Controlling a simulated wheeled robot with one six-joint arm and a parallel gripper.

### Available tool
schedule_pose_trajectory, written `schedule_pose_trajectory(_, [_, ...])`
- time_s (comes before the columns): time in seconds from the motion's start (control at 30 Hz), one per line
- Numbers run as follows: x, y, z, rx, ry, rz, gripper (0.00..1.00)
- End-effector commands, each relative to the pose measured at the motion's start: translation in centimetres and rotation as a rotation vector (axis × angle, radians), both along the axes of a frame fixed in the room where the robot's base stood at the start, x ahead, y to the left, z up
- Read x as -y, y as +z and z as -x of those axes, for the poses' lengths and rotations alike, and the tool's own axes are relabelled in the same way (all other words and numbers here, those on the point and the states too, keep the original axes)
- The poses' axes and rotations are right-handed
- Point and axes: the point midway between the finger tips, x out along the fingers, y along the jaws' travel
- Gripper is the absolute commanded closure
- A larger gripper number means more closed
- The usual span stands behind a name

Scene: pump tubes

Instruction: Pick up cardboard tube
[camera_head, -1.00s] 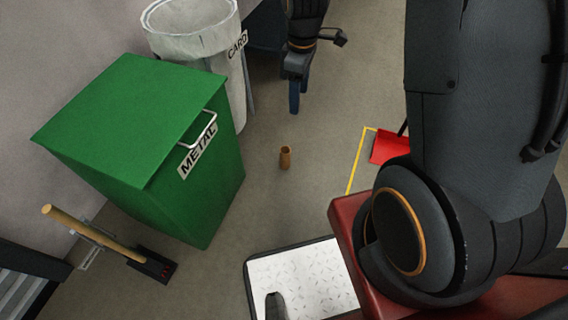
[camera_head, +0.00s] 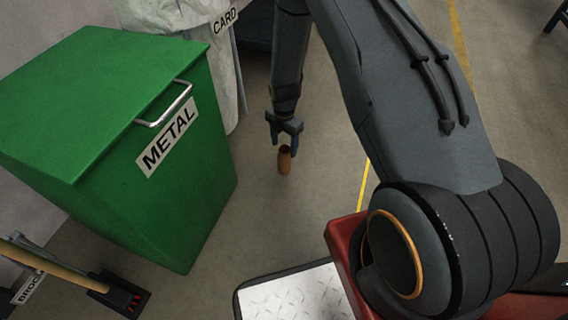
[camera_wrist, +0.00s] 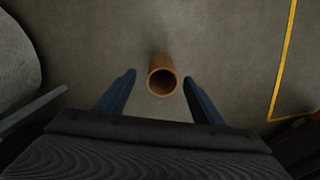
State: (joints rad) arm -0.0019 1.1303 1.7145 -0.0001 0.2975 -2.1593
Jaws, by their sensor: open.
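The cardboard tube (camera_head: 285,161) is a short brown cylinder standing upright on the grey floor, right of the green METAL bin. In the wrist view the tube (camera_wrist: 162,76) shows its round open end, just beyond the fingertips and roughly midway between them. My gripper (camera_head: 284,140) has its blue fingers pointing down at the tube in the head view. In the wrist view my gripper (camera_wrist: 160,78) is open, with one finger on each side and visible gaps to the tube. I cannot tell the exact height of the fingertips relative to the tube's top.
A green bin (camera_head: 120,150) labelled METAL stands left of the tube. A white CARD bag bin (camera_head: 190,20) stands behind it. A yellow floor line (camera_wrist: 284,60) runs to the right. The floor around the tube is clear.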

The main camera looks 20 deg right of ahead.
Motion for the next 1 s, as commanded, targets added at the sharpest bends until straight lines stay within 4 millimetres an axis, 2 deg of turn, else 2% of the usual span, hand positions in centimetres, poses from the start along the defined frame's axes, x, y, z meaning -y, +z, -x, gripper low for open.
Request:
schedule_pose_trajectory(0.23, [0.0,-2.7,-0.1,0.0,0.013,0.0,0.39])
schedule_pose_trajectory(0.47, [0.1,-4.1,0.1,0.0,0.012,0.0,0.39])
schedule_pose_trajectory(0.77, [0.1,-7.9,0.5,-0.001,0.011,0.0,0.39])
schedule_pose_trajectory(1.0, [0.1,-8.1,0.5,0.001,0.011,-0.001,0.39])
